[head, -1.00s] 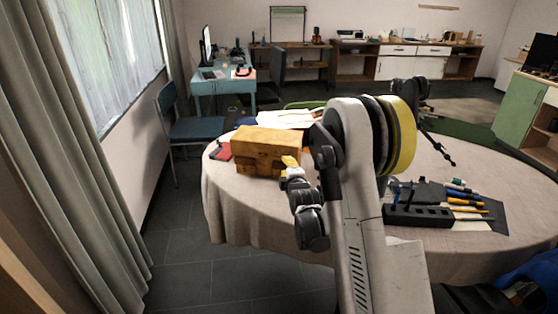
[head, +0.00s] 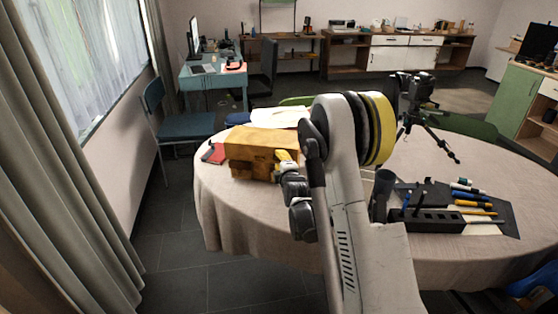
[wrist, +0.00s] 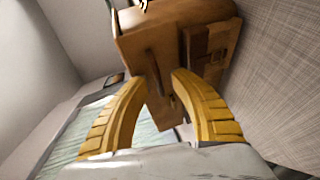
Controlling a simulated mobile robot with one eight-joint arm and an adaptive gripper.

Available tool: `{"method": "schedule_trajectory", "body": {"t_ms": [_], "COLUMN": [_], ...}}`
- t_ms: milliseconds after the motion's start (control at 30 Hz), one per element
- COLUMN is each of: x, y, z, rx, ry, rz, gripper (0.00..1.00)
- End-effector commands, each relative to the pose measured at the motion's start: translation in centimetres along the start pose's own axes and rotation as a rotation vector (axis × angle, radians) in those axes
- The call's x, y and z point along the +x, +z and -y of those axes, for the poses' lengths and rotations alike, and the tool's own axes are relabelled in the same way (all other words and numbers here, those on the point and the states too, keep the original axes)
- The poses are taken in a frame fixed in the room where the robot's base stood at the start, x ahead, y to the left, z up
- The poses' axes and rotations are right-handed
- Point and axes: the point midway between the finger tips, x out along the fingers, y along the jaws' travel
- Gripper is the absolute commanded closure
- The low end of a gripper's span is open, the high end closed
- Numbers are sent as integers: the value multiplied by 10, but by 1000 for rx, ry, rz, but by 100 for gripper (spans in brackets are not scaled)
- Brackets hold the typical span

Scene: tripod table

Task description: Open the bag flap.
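The brown leather bag (head: 255,146) stands at the left of the round table. In the wrist view the bag (wrist: 175,38) appears tilted, with a strap or buckle piece (wrist: 207,48) on its face. A brown flap-like piece (wrist: 162,105) shows between and beyond my fingers. My gripper (wrist: 158,78) has two yellow fingers spread apart, with a gap between their tips. In the head view my gripper (head: 286,157) is at the bag's right front edge. Whether a finger touches the bag I cannot tell.
The round table (head: 230,205) has a light cloth. A red item (head: 214,154) lies left of the bag, and papers (head: 280,118) lie behind it. A black tool holder (head: 427,219) with pens and a small tripod (head: 425,110) are at the right. A blue chair (head: 185,126) stands behind left.

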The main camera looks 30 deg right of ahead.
Motion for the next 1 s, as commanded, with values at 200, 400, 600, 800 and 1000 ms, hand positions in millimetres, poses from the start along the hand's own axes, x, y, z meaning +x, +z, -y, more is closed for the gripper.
{"method": "schedule_trajectory", "body": {"t_ms": [200, 400, 600, 800, 1000], "x": [0, 0, -2, -6, -10], "y": [0, 0, -1, -2, -3], "z": [0, 0, -8, -29, -60], "rx": [0, 1, 12, 49, 112], "ry": [0, -1, -28, -116, -266], "rz": [0, 0, 0, -1, -1], "gripper": [100, 100, 100, 100, 100]}}
